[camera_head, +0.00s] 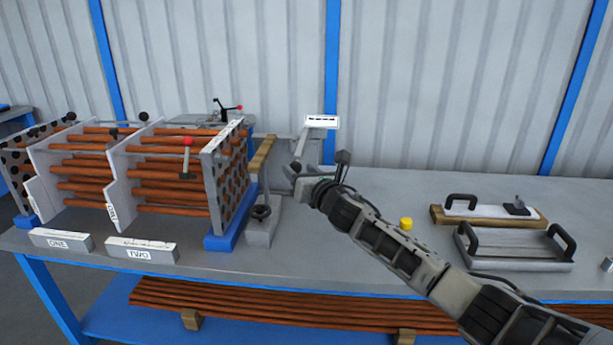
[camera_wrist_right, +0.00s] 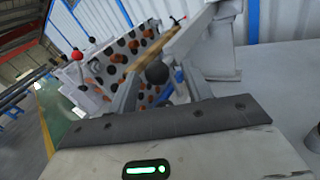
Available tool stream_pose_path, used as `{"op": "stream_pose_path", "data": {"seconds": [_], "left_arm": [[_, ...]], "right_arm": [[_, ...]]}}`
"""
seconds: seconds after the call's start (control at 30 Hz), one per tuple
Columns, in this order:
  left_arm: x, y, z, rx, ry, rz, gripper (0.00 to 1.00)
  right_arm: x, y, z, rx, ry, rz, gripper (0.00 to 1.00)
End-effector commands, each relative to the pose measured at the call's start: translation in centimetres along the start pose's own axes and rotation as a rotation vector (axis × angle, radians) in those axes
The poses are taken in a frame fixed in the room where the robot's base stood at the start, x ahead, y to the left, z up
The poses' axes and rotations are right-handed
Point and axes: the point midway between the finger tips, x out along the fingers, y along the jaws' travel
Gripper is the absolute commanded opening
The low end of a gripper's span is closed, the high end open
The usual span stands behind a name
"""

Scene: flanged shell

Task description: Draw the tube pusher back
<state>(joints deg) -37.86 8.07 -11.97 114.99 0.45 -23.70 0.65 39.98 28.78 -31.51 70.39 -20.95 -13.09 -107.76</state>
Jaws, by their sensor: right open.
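The rig I take to be the tube pusher is a grey stand (camera_head: 262,232) with a wooden bar (camera_head: 262,156) on top and a black knob (camera_head: 261,212) low at its front. It stands just right of the drilled end plate of the tube bundle. The wooden bar also shows in the right wrist view (camera_wrist_right: 182,43). My right gripper (camera_head: 293,174) is open, just right of the stand. In the right wrist view, a black ball (camera_wrist_right: 157,73) appears between its fingers; I cannot tell its distance. My left gripper is not in view.
The tube bundle (camera_head: 160,180) with copper-coloured tubes fills the bench's left side. A post with a white label (camera_head: 322,122) stands behind my right gripper.

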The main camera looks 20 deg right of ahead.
Motion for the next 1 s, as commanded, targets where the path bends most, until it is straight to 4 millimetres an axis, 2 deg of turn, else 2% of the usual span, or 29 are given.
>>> {"op": "stream_pose_path", "data": {"seconds": [0.17,0.27,0.6,0.8,1.0], "left_arm": [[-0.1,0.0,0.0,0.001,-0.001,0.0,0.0],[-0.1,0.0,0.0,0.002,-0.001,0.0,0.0],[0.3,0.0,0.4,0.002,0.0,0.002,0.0],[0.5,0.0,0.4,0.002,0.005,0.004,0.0],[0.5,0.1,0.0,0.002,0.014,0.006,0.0]], "right_arm": [[-1.3,-0.1,-0.1,-0.003,0.001,0.0,0.5],[-2.9,-0.1,-0.1,-0.004,0.002,0.001,0.5],[-10.4,-0.1,-0.3,-0.005,0.003,0.0,0.5],[-14.1,-0.1,-0.3,-0.003,0.004,-0.001,0.5],[-15.8,-0.1,-0.1,-0.002,0.002,-0.003,0.5]]}}
